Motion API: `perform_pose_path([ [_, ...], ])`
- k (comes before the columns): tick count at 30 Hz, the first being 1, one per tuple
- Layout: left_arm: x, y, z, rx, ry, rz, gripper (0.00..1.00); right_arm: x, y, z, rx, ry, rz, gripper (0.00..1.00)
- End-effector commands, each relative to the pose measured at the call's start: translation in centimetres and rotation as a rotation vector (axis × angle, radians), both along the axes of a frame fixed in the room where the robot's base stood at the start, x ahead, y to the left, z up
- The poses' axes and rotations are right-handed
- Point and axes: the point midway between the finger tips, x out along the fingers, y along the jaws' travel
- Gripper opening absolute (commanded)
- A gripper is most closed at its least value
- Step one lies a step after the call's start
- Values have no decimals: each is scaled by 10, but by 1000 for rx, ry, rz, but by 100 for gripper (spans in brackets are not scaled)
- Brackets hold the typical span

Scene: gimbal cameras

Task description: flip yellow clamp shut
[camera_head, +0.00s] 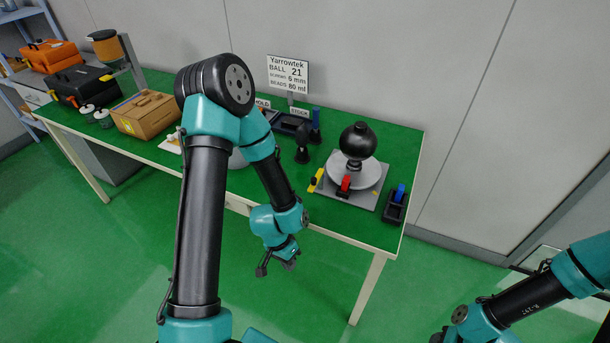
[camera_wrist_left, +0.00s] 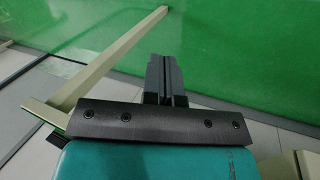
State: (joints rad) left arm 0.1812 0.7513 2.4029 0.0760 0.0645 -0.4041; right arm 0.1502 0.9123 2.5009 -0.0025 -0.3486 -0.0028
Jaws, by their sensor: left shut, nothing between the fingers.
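The yellow clamp (camera_head: 317,180) is on the left side of a grey base plate (camera_head: 366,201) on the green table. It looks tilted up, but it is too small to tell its exact angle. A red clamp (camera_head: 345,184) stands at the front of the same plate. A black ball (camera_head: 358,140) sits above a pale round disc (camera_head: 370,175) on the plate. My left gripper (camera_head: 277,266) hangs in front of the table edge, left of and below the yellow clamp, apart from it. Its fingers are together and empty in the left wrist view (camera_wrist_left: 164,80). My right arm is at the lower right; its fingers are not clear.
A black holder with a blue piece (camera_head: 399,193) stands right of the plate. A dark stand (camera_head: 302,145), black trays (camera_head: 288,124) and a sign (camera_head: 288,74) are behind. A cardboard box (camera_head: 146,113) and cases are at the left. The table's front edge (camera_head: 345,238) lies near my left gripper.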

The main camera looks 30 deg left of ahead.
Motion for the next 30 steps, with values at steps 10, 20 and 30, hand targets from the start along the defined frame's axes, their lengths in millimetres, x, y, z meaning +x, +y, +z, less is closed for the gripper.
perform_pose_path([
  [10,87,61,93,-80,-146,-35,0,0,0,0,0,0,0,43],
  [20,162,126,220,-166,-395,35,0,0,0,0,0,0,0,43],
  [30,173,139,252,-189,-457,38,0,0,0,0,0,0,0,43],
])
